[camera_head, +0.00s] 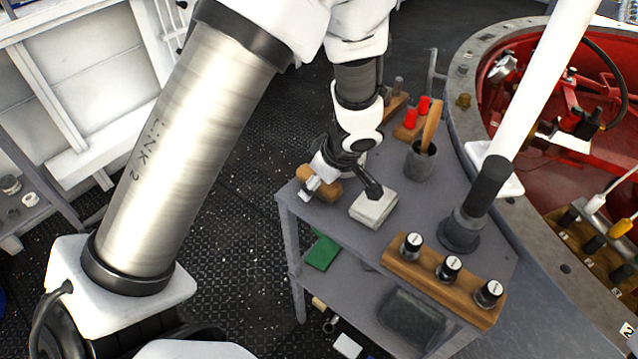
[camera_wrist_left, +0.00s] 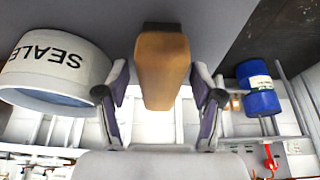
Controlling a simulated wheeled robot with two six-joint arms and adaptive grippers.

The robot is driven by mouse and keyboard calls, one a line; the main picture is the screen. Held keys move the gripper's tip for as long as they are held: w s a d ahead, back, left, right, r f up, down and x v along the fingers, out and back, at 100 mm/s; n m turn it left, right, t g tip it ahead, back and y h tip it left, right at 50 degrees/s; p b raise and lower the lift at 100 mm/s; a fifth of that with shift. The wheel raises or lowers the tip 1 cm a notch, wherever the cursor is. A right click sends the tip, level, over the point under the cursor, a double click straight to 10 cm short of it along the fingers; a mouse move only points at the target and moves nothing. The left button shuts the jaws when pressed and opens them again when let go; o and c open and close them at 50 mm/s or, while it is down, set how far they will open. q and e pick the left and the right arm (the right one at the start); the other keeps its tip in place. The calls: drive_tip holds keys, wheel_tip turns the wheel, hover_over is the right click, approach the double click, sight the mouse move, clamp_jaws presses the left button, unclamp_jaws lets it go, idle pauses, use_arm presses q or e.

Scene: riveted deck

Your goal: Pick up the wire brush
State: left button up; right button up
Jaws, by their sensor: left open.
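In the left wrist view the wooden piece (camera_wrist_left: 162,68) stands between the two open fingers (camera_wrist_left: 162,108), with visible gaps on both sides. No bristles show. My right gripper is not in view.
A pale block (camera_head: 374,208) lies close by the gripper. A grey cup (camera_head: 421,160) holds a wooden-handled tool. A wooden rack (camera_head: 440,283) with several black knobs lies along the front edge. A black-handled piece (camera_head: 475,210) stands at the right. A white can (camera_wrist_left: 55,65) is at the wrist view's left.

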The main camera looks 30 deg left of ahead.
use_arm(q)
drive_tip(key=shift+f, duration=0.1)
idle(0.4)
clamp_jaws()
drive_tip(key=shift+r+p, duration=0.4)
drive_tip(key=shift+p, duration=0.1)
drive_tip(key=shift+r, duration=0.3)
wheel_tip(320, 180, up, 27)
drive_tip(key=p, duration=0.1)
drive_tip(key=shift+p, duration=0.35)
